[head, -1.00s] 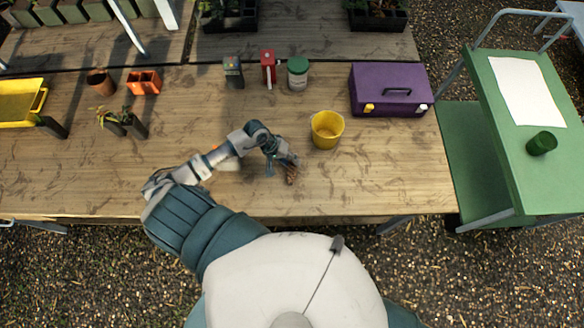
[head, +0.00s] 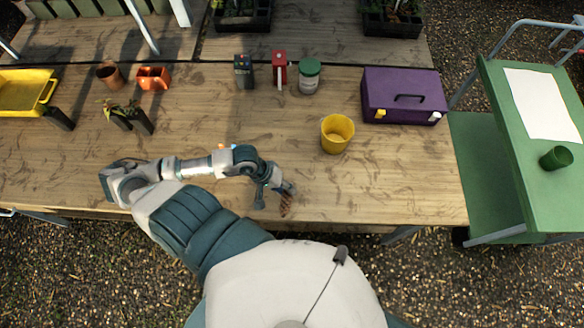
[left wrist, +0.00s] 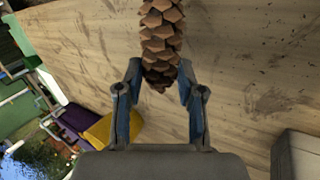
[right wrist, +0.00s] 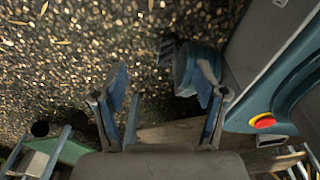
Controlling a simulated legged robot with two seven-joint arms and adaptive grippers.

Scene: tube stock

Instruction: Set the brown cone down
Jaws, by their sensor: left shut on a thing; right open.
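The brown cone (head: 286,204) is a pine cone with overlapping scales. My left gripper (head: 275,193) is shut on it near the front edge of the wooden table (head: 390,190). In the left wrist view the cone (left wrist: 161,40) sits between the fingertips of the left gripper (left wrist: 158,88), its lower end in the grip, with the tabletop behind it. I cannot tell whether the cone touches the table. My right gripper (right wrist: 165,95) is open and empty in the right wrist view, above gravel and beside the table edge. It is out of the head view.
A yellow cup (head: 337,134) stands right of the left gripper, with a purple toolbox (head: 403,88) behind it. A red tool (head: 279,68), a green-lidded jar (head: 309,80) and a dark box (head: 243,71) stand at the back. The tabletop right of the cone is clear.

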